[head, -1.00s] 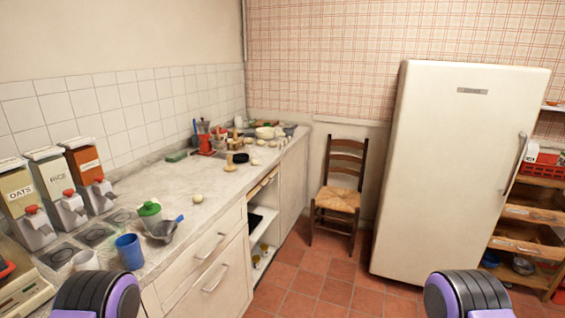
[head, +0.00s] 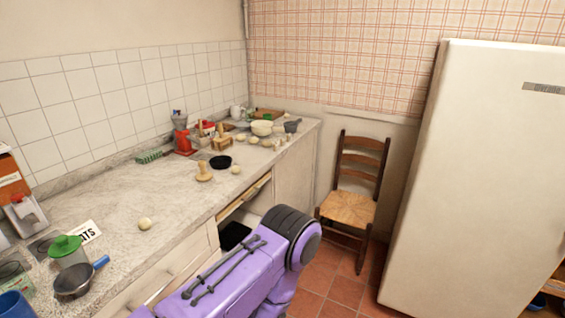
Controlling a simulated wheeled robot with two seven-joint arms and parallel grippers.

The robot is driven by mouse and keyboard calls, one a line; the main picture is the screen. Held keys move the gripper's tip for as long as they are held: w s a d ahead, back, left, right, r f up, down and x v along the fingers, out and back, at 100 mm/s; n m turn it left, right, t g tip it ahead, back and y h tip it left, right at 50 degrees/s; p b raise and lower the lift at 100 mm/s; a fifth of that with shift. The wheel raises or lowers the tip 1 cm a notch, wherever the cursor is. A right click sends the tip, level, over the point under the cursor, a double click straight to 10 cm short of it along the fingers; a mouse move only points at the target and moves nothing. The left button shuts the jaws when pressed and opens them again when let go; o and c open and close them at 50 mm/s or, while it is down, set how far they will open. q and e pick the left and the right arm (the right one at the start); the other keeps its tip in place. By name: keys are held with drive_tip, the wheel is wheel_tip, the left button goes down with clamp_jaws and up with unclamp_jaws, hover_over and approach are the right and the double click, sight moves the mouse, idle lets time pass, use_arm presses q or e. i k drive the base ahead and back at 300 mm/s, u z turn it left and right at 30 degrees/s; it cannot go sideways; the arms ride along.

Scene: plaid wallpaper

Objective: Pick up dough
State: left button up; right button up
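A pale round ball that looks like dough (head: 145,224) lies on the counter (head: 110,190), on its near left part. A second, similar ball (head: 236,170) lies farther back near the counter's front edge. Several more pale balls, small in the picture, lie near the back end; I cannot tell whether all are dough. One purple link of my arm (head: 235,277) reaches in from the bottom, in front of the drawers and hiding part of them. Neither gripper shows in the head view, so I cannot see what they hold.
A strainer (head: 74,282), a green-lidded jar (head: 68,252), a blue cup (head: 14,304) and a lettered white card (head: 87,232) stand or lie at the near left. A black bowl (head: 220,161) sits farther back. A chair (head: 352,195) and fridge (head: 470,180) border the floor.

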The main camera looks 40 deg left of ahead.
sight(235, 170)
drive_tip(key=u, duration=0.05)
drive_tip(key=i, duration=1)
drive_tip(key=u, duration=0.95)
drive_tip(key=i, duration=0.8)
drive_tip(key=u, duration=0.9)
